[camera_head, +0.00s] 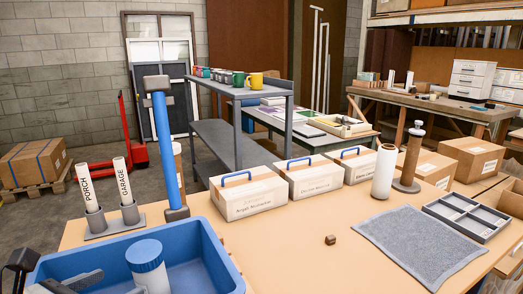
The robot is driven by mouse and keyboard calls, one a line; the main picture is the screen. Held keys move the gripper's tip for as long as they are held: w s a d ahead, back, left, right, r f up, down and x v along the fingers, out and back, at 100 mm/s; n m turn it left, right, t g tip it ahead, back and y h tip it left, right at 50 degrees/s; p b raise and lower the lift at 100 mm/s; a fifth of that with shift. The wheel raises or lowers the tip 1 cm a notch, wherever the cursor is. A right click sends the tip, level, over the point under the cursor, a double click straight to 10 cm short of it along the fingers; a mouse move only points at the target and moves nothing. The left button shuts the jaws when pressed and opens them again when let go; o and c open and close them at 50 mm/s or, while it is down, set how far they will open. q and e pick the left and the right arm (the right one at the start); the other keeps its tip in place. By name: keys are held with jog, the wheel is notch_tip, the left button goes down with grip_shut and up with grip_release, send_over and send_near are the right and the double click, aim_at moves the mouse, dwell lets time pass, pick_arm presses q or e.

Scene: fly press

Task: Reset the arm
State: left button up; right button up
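A tall blue bar (165,146) with a grey cap and a grey foot stands nearly upright at the left of the tan table. It leans slightly; I cannot tell whether this is the arm of the task. Dark grey parts at the lower left edge, over the near side of the blue bin (207,243), look like my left gripper (76,282). They are cut off by the frame, so I cannot tell open from shut. Nothing is seen held there, and they are apart from the blue bar. My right gripper is not in view.
A white tube marked PORCH (88,192) and one marked GARAGE (123,184) stand left of the bar. A blue-lidded jar (147,262) is in the bin. Handled boxes (250,194) line the back. A small brown cube (330,240) lies left of a grey mat (418,242).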

aim_at(136, 276)
pick_arm(q)
jog(key=x, duration=0.8)
jog(key=shift+w+p, duration=0.15)
jog(key=shift+p, duration=0.2)
jog(key=shift+w+d+f, duration=0.15)
jog(key=shift+w+f, duration=0.2)
jog(key=shift+w, duration=0.1)
jog(key=shift+r, duration=0.1)
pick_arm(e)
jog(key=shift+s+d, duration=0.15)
pick_arm(q)
jog(key=shift+s, duration=0.15)
